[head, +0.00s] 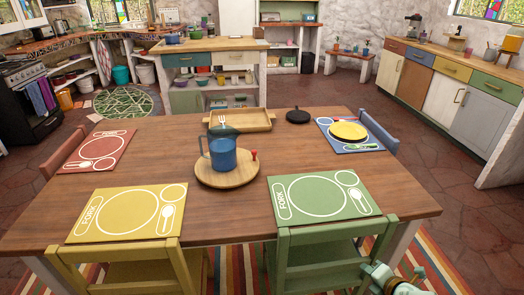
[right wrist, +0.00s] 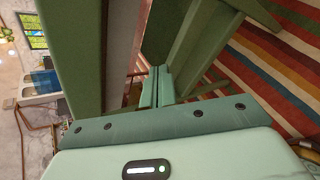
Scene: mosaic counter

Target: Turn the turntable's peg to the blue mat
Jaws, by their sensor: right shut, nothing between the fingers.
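The turntable (head: 228,180) is a round wooden disc near the middle of the table. Its small red peg (head: 254,154) stands upright at the disc's right edge, and a blue mug (head: 223,155) stands on the disc. The blue mat (head: 328,127) lies at the table's far right, with a yellow plate (head: 348,130) on it. My right gripper (head: 418,272) is at the lower right, beside the green chair and well away from the peg. In the right wrist view its fingers (right wrist: 160,82) are shut and empty. My left gripper is not in view.
Red (head: 100,152), yellow (head: 130,212) and green (head: 322,196) mats lie on the table. A wooden tray (head: 262,122) and a black disc (head: 298,116) are behind the turntable. The green chair (head: 325,245) stands close to my right gripper. Table surface right of the turntable is clear.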

